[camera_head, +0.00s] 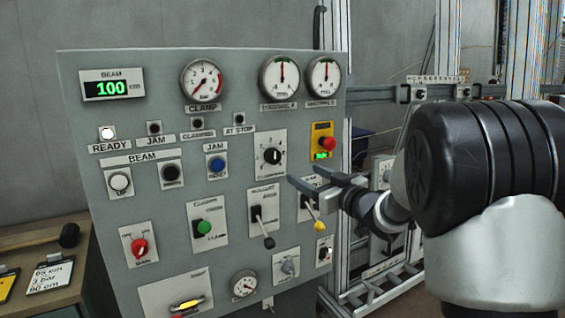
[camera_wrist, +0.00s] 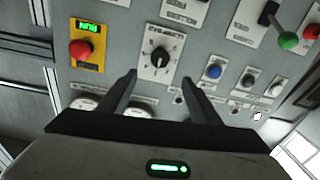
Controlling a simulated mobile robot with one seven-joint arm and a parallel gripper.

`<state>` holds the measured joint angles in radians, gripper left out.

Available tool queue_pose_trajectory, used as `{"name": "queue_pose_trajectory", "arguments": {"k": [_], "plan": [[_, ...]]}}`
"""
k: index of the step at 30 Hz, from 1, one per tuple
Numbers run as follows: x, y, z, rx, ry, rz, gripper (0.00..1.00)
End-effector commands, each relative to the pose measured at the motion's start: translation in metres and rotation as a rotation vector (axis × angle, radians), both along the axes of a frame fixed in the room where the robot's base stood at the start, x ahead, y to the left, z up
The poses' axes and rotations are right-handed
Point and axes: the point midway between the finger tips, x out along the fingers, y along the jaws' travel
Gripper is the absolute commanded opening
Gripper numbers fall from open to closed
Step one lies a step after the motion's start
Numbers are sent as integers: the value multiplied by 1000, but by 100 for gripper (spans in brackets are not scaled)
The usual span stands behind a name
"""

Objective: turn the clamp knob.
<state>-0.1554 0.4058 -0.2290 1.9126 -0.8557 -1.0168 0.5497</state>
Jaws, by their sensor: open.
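A black rotary knob (camera_head: 272,156) with a white pointer line sits on a white dial plate on the grey control panel (camera_head: 90,200); its lettering is too small to read, so I cannot confirm it is the clamp knob. In the wrist view the knob (camera_wrist: 160,57) lies ahead, between the lines of my fingers. My gripper (camera_head: 303,172) is open and empty, in front of the panel, to the lower right of the knob in the head view. In the wrist view my gripper's fingertips (camera_wrist: 160,77) appear just short of the knob, not around it.
A red button (camera_head: 327,144) on a yellow plate is close to the knob. Levers (camera_head: 264,228) with black and yellow tips stick out below. A blue button (camera_head: 217,165), green knob (camera_head: 204,228), red knob (camera_head: 139,247) and grey knob (camera_head: 288,267) share the panel. Gauges line the top.

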Motion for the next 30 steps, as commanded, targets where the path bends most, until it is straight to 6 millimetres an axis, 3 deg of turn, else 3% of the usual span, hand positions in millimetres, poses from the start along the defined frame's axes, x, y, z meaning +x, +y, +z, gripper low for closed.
{"name": "queue_pose_trajectory", "arguments": {"k": [18,24,30], "plan": [[102,78,-1,-1,0,-1,58],[120,90,0,-1,0,-3,58],[124,93,0,0,1,-3,58]]}}
